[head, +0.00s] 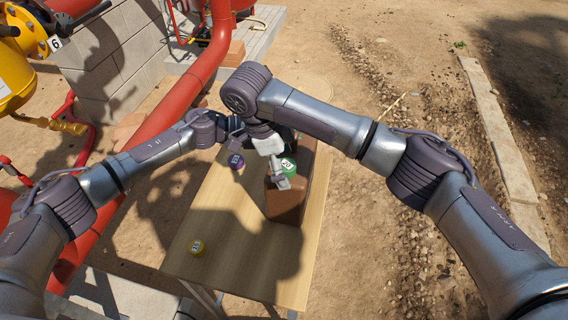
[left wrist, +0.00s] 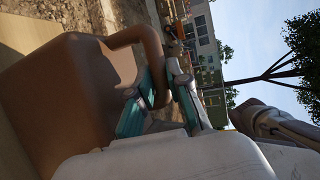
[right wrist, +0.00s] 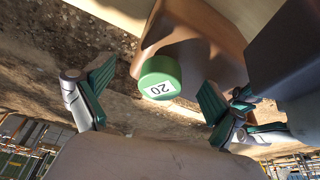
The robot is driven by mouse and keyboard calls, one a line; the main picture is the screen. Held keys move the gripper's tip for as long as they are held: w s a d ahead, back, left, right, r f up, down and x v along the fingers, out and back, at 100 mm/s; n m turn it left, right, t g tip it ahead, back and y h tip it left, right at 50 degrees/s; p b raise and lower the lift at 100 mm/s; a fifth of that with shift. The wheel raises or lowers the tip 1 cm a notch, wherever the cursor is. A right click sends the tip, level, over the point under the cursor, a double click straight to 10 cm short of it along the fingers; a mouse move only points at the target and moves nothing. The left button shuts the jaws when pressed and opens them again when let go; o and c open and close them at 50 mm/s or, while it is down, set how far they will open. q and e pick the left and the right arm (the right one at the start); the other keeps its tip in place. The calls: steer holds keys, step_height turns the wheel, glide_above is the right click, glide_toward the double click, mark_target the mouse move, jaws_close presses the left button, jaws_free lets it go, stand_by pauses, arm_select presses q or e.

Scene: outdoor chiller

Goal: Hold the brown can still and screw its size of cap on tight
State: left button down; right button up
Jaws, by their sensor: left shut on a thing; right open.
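The brown can (head: 283,207) stands on the table under my right arm; its body fills the left of the left wrist view (left wrist: 50,95). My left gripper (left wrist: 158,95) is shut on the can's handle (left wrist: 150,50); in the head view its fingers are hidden. A green cap (head: 289,166) marked 20 sits at the can's mouth, and shows in the right wrist view (right wrist: 159,77). I cannot tell how tightly it sits. My right gripper (right wrist: 150,98) is open, its fingers on either side of the cap and apart from it.
Red pipes (head: 185,90) and a block wall (head: 110,60) stand to the left.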

arm_select(q)
steer(key=shift+s+f, duration=0.1)
arm_select(e)
steer(key=v, duration=1.2)
steer(key=shift+r, duration=0.1)
stand_by(0.3)
steer(key=v, duration=1.2)
steer(key=shift+s+a, duration=0.1)
arm_select(q)
steer(key=c, duration=1)
jaws_free()
steer(key=shift+c, duration=0.2)
